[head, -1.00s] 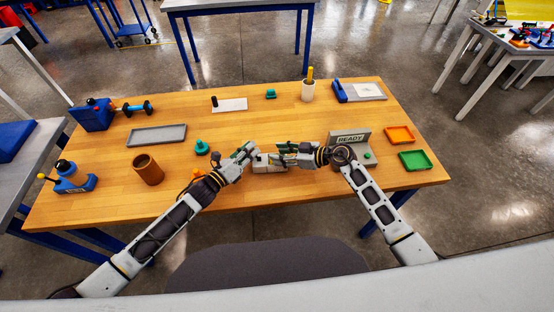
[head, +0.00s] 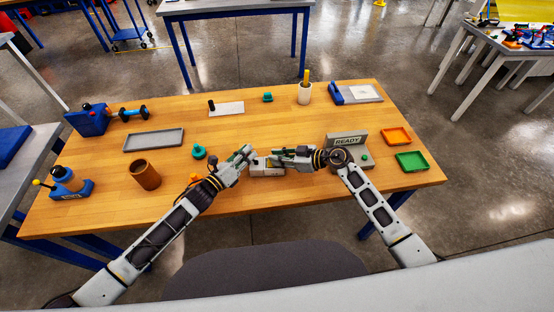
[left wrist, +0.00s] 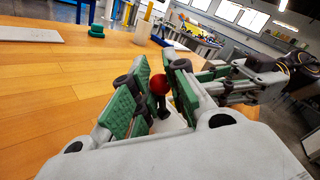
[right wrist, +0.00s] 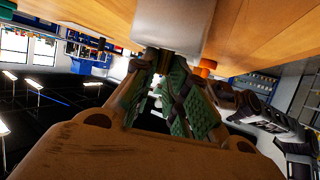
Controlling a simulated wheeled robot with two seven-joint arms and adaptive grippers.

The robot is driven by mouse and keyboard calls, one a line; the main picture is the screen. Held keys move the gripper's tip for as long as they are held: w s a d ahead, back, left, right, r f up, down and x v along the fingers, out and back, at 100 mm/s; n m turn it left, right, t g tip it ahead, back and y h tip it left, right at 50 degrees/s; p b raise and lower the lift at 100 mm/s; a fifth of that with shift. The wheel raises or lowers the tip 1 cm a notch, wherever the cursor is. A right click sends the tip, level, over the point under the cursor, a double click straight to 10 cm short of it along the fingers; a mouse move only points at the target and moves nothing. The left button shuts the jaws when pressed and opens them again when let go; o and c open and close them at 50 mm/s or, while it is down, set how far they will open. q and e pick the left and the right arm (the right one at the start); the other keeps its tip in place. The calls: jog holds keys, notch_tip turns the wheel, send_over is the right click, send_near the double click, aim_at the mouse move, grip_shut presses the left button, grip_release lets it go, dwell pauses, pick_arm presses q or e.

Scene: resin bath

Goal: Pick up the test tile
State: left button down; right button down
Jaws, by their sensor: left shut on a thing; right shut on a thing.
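A small pale block (head: 266,171) stands at the near middle of the table, between my two grippers. My left gripper (head: 250,153) reaches it from the left; in the left wrist view its green pads (left wrist: 153,90) are closed around a red ball-shaped knob (left wrist: 159,84). My right gripper (head: 271,159) comes from the right, its fingers shut at the block. In the right wrist view the pale block (right wrist: 178,32) is at the fingertips, which hide the exact grip. I cannot tell which thing is the test tile.
A grey stand marked READY (head: 347,141) is close to my right gripper. Orange (head: 397,137) and green (head: 412,161) trays lie right. A green knobbed piece (head: 198,152) and a brown cup (head: 146,174) are left. The table behind the grippers is partly clear.

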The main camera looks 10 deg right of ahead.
notch_tip(320, 180, up, 10)
dwell(0.6)
pick_arm(q)
jog(key=c, duration=1.3)
grip_release()
jog(key=shift+c, duration=0.2)
jog(key=shift+s+a, duration=0.1)
jog(key=shift+s, duration=0.05)
jog(key=shift+v, duration=5.8)
jog(key=shift+x, duration=3.05)
